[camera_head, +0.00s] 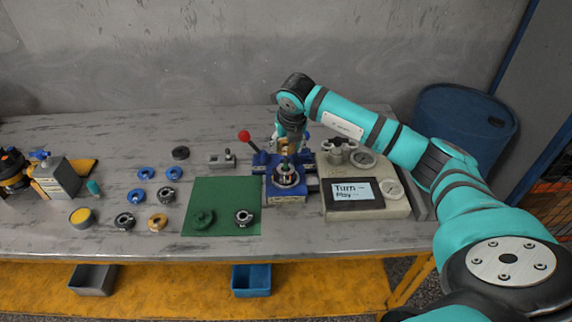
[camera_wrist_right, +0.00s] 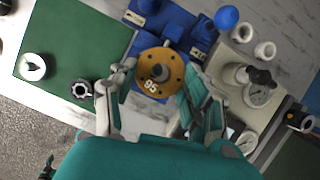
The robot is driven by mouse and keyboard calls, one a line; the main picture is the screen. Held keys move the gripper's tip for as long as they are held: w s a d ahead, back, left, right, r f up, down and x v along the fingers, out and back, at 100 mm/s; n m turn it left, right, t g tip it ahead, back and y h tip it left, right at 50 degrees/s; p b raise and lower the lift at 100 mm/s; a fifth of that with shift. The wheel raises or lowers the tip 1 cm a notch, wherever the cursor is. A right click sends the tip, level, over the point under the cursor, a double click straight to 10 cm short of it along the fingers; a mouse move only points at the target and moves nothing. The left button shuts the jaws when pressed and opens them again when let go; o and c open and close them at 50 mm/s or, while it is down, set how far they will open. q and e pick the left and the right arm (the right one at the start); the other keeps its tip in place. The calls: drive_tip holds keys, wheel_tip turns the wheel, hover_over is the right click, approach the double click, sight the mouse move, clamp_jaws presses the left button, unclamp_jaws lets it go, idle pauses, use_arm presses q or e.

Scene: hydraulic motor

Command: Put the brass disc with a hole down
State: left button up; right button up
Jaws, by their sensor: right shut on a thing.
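The brass disc (camera_wrist_right: 148,84) is a round orange-gold plate with a centre hole, small holes near its rim and the marking "95". My right gripper (camera_wrist_right: 160,76) is shut on it, one finger at each side. In the head view the right gripper (camera_head: 288,146) points down above the blue vise-like fixture (camera_head: 285,193), partly hiding the disc. A grey spindle shows at the disc's centre; I cannot tell whether it passes through the hole.
A green mat (camera_head: 222,215) with two dark ring parts lies left of the fixture. A beige test box (camera_head: 395,206) with gauges and a screen stands close on the right. A red-knobbed lever (camera_head: 244,136) rises at the fixture's left. Several loose rings lie farther left.

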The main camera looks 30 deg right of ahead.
sight(287, 163)
wheel_tip(287, 163, down, 7)
drive_tip(key=shift+r+p, duration=0.2)
drive_tip(key=shift+p, duration=0.6)
drive_tip(key=shift+f, duration=0.3)
drive_tip(key=shift+f, duration=0.15)
drive_tip(key=o, duration=1.4)
